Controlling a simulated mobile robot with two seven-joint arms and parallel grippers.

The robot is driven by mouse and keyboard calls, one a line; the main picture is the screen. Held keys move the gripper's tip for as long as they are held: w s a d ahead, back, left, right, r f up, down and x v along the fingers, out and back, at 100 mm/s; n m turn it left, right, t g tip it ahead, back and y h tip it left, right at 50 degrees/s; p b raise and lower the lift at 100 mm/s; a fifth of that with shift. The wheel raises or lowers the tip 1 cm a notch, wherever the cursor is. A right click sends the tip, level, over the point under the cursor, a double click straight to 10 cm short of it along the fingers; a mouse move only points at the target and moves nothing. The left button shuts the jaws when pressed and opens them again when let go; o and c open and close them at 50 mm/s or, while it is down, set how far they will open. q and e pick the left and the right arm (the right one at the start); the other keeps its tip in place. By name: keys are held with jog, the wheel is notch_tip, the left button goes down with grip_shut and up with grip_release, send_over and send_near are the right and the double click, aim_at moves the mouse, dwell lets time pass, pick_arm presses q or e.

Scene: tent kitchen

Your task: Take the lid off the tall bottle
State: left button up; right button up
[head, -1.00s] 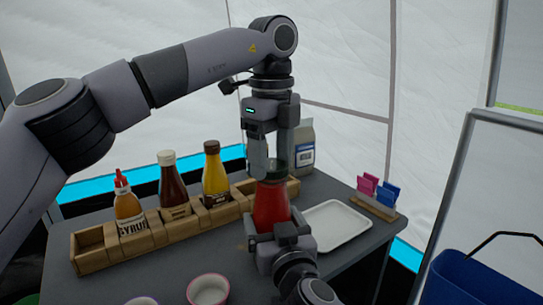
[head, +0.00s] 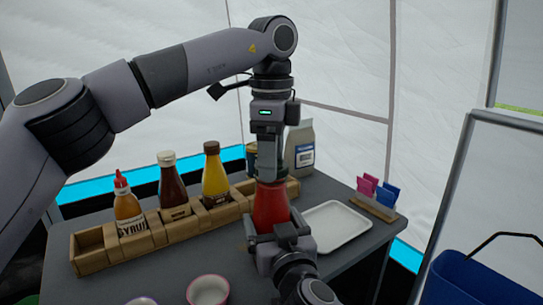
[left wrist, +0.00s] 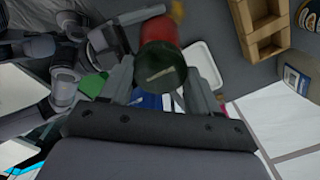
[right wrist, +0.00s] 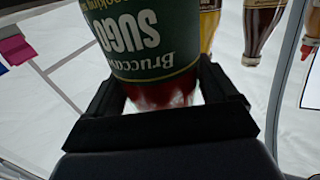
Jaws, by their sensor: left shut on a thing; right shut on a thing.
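The tall bottle (head: 270,208) is a red sauce bottle standing upright in the head view. Its green label (right wrist: 150,45), reading SUGO, shows upside down in the right wrist view. Its dark green lid (left wrist: 160,70) lies between the fingers of my left gripper (head: 270,176), which comes down from above and is shut on it. In the head view the fingers mostly hide the lid. I cannot tell whether the lid is loose. My right gripper (head: 274,236) is shut around the bottle's lower body from the near side.
A wooden rack (head: 165,233) left of the bottle holds a syrup bottle (head: 128,212), a brown bottle (head: 172,188) and a yellow bottle (head: 215,180). A white tray (head: 335,228) lies at right. A bag (head: 300,150) stands behind. A bowl (head: 208,290) is in front.

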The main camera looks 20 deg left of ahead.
pick_arm(q)
jog(key=shift+r, duration=0.15)
pick_arm(e)
jog(key=shift+f, duration=0.1)
pick_arm(q)
jog(key=shift+r, duration=0.95)
jog(key=shift+r, duration=0.1)
jog(key=shift+r, duration=1.9)
pick_arm(e)
jog(key=o, duration=1.9)
jog(key=shift+c, duration=0.2)
pick_arm(q)
jog(key=shift+r+p, duration=0.4)
pick_arm(e)
jog(key=v, duration=1.2)
